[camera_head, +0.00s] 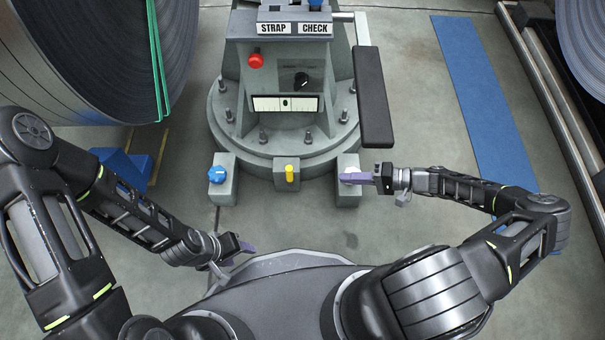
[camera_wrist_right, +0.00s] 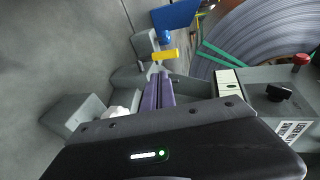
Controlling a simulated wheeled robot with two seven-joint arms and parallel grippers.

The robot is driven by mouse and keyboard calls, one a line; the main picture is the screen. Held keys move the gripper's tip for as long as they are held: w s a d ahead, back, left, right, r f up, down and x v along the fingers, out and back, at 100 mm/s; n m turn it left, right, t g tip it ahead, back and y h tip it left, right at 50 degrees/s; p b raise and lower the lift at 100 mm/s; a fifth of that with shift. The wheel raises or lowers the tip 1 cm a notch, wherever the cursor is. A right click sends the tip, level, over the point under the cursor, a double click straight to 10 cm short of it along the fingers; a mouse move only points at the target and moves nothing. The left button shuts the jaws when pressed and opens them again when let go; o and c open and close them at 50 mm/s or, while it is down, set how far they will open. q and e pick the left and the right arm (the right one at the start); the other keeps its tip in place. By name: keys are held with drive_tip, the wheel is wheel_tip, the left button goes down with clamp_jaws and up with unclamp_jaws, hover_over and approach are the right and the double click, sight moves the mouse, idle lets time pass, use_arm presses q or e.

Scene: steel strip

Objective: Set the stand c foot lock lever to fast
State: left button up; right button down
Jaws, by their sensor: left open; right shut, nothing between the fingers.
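A grey stand with a round bolted base (camera_head: 230,130) is ahead, with three small blocks at its foot. The left block has a blue knob (camera_head: 217,174). The middle block has an upright yellow lever (camera_head: 290,173), which sticks out sideways in the right wrist view (camera_wrist_right: 165,54). The right block (camera_head: 347,195) bears a white knob, clearer in the right wrist view (camera_wrist_right: 115,112). No label reads as foot lock. My right gripper (camera_head: 358,178) is shut and empty at the right block, its purple fingers beside the white knob; contact is unclear. My left gripper (camera_head: 246,247) is open near my body.
The stand's panel has a red button (camera_head: 256,61), a black rotary knob (camera_head: 301,80) and a gauge (camera_head: 285,103). A dark padded slab (camera_head: 373,97) hangs at its right. A large steel coil (camera_head: 85,60) stands left. A blue floor strip (camera_head: 485,100) runs along the right.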

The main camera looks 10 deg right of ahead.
drive_tip(key=b, duration=0.3)
approach(290, 179)
drive_tip(key=w+a, duration=0.3)
drive_tip(key=shift+w+a+f+b, duration=0.1)
drive_tip(key=shift+a+b, duration=0.1)
drive_tip(key=shift+a, duration=0.2)
drive_tip(key=shift+w+a+f+b, duration=0.1)
drive_tip(key=shift+a+f+b, duration=0.05)
drive_tip(key=shift+a, duration=0.2)
